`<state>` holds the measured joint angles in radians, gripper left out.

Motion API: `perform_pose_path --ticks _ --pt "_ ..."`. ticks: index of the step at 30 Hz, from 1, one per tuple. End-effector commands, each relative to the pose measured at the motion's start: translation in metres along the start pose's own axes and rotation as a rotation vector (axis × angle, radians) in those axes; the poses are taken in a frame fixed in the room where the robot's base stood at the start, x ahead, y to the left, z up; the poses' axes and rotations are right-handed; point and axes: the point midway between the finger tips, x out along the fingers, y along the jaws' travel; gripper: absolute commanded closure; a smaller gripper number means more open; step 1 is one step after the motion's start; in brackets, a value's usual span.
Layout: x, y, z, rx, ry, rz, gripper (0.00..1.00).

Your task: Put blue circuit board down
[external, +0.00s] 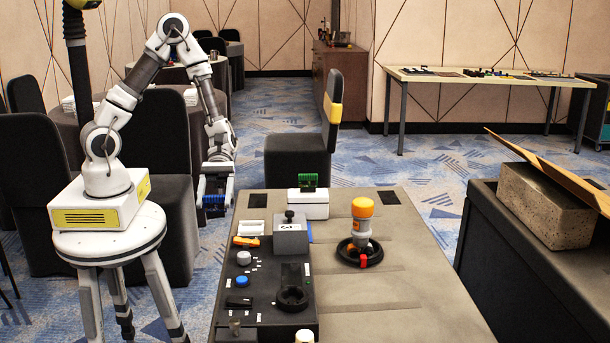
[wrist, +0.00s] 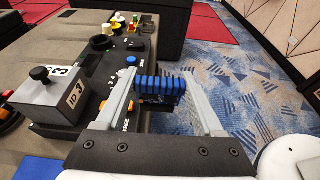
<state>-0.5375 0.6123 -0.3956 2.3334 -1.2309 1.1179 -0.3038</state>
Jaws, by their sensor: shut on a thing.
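The blue circuit board (external: 212,200) hangs in my gripper (external: 216,187), out over the floor just left of the table's far left corner. In the wrist view the blue ribbed board (wrist: 158,86) sits between the two grey fingers of my gripper (wrist: 160,98), which are shut on it. Its underside is dark and partly hidden. Behind the board in the wrist view, the edge of the dark control panel (wrist: 118,75) shows, with a "FREE" label near the left finger.
On the table (external: 385,285) stand a grey "3" box (external: 290,238), a white block with a green board (external: 308,182), and an orange-topped bottle (external: 362,225) in a black ring. A dark chair (external: 300,155) stands behind. The table's right side is mostly clear.

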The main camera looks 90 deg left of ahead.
Motion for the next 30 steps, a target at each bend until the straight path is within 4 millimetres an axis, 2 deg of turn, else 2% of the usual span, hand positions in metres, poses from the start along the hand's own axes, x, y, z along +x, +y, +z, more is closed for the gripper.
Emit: perform_pose_path --ticks 5,12,16,23,30 --pt "-0.028 0.02 -0.01 -0.048 -0.002 0.143 0.84" --pt "-0.108 0.058 -0.036 -0.156 -0.004 0.498 0.84" --pt "-0.145 0.067 -0.048 -0.2 -0.001 0.644 0.84" --pt "-0.179 0.074 -0.067 -0.232 0.0 0.748 0.84" --pt "-0.218 0.087 -0.114 -0.231 0.0 0.749 0.84"
